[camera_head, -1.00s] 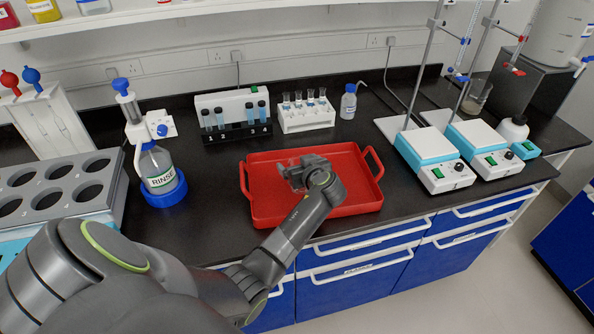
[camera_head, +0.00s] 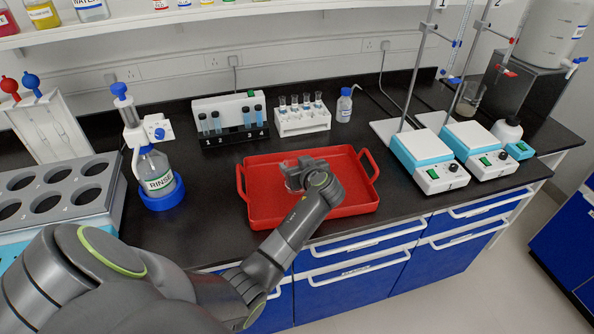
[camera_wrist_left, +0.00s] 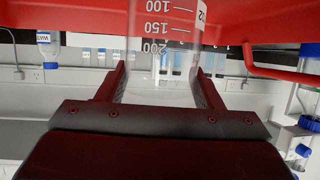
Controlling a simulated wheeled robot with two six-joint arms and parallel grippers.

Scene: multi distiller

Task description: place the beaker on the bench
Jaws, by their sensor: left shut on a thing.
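A clear glass beaker (camera_wrist_left: 165,60) with printed graduations is between the fingers of my left gripper (camera_wrist_left: 163,88) in the left wrist view. The gripper is shut on it. In the head view the left gripper (camera_head: 297,175) is over the red tray (camera_head: 268,210), and the beaker (camera_head: 290,172) shows only faintly there. I cannot tell whether the beaker touches the tray floor. The black bench (camera_head: 215,225) runs under and around the tray. My right gripper is not in view.
A rinse bottle (camera_head: 158,172) in a blue holder stands left of the tray. A cuvette rack (camera_head: 228,122), a vial rack (camera_head: 302,121) and a small bottle (camera_head: 344,105) stand behind. Two hotplates (camera_head: 428,160) stand right. Bare bench lies between tray and hotplates.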

